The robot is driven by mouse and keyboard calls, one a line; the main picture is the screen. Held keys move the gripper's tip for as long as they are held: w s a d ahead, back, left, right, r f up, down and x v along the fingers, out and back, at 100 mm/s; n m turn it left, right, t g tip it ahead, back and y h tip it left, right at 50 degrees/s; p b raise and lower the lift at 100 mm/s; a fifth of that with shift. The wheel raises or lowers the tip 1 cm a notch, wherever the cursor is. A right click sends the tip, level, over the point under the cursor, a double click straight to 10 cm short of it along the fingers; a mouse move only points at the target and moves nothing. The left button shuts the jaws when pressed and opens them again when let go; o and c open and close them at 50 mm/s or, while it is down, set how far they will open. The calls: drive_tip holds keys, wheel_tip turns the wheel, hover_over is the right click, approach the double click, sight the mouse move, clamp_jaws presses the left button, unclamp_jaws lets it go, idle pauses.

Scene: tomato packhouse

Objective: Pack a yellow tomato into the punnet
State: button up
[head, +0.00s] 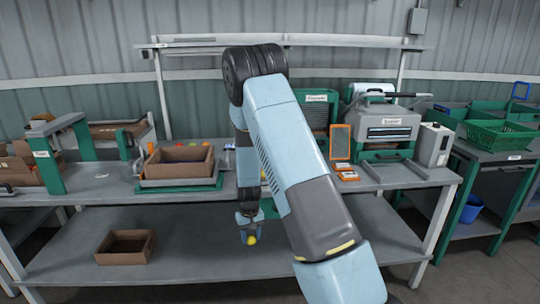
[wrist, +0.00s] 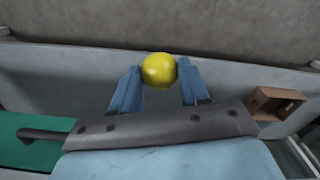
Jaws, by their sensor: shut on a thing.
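My gripper (head: 250,220) hangs low in front of the bench's front edge in the head view. It is shut on a round yellow tomato (head: 251,239), which sits between the blue fingertips in the wrist view (wrist: 159,70). A small, open brown cardboard box (head: 126,262), which may be the punnet, stands on the lower shelf to the left of the gripper. A larger brown cardboard box (head: 178,170) stands on the bench top. A brown box (wrist: 275,103) shows at the right in the wrist view; I cannot tell which one it is.
Small coloured round things show at the back of the larger box. A grey machine (head: 390,130) and orange-framed devices (head: 340,142) stand on the bench at right. A green basket (head: 498,133) is on the far right table. The lower shelf (head: 190,255) is mostly bare.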

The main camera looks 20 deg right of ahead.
drive_tip(key=shift+d, duration=0.4)
